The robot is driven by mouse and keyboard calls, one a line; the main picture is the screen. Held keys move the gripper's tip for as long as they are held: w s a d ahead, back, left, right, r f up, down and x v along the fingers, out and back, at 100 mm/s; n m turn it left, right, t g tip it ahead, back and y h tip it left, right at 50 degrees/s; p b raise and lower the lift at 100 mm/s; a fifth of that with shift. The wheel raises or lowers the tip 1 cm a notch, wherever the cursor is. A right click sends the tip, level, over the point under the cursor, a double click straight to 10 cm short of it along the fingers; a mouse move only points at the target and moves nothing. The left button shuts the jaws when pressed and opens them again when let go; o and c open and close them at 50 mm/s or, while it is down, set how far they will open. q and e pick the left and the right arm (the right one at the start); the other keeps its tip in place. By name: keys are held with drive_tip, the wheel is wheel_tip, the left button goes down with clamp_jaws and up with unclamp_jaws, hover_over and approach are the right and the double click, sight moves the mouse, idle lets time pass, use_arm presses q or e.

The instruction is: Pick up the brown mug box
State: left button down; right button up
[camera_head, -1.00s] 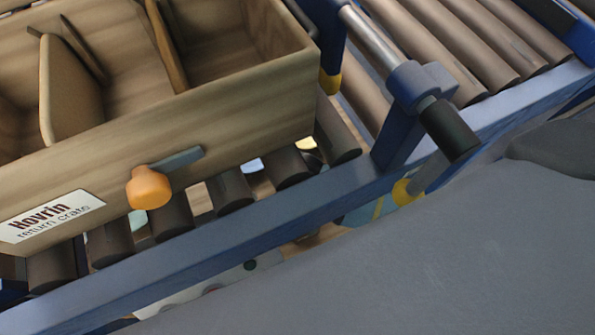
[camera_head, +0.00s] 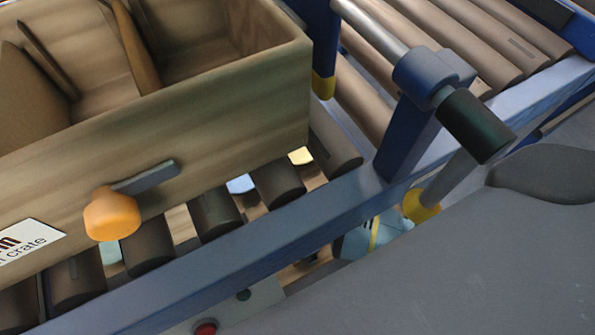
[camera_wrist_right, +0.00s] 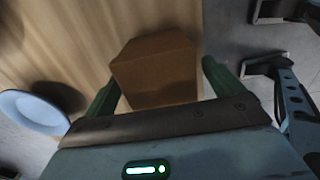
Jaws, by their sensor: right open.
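The brown mug box (camera_wrist_right: 155,70) shows in the right wrist view as a plain brown carton on a wood-grained surface. My right gripper (camera_wrist_right: 160,82) is open, with its green fingers on either side of the near part of the box. I cannot tell whether the fingers touch it. The gripper body hides what lies below the box in the picture. The box does not show in the head view. My left gripper is in neither view.
In the head view, a divided wooden crate (camera_head: 215,115) with an orange knob (camera_head: 112,213) sits on a roller conveyor with a blue rail (camera_head: 250,235). A black-handled crank (camera_head: 475,125) stands beside it.

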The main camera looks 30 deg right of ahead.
drive_tip(key=shift+c, duration=0.4)
drive_tip(key=c, duration=1.2)
drive_tip(key=shift+w, duration=0.1)
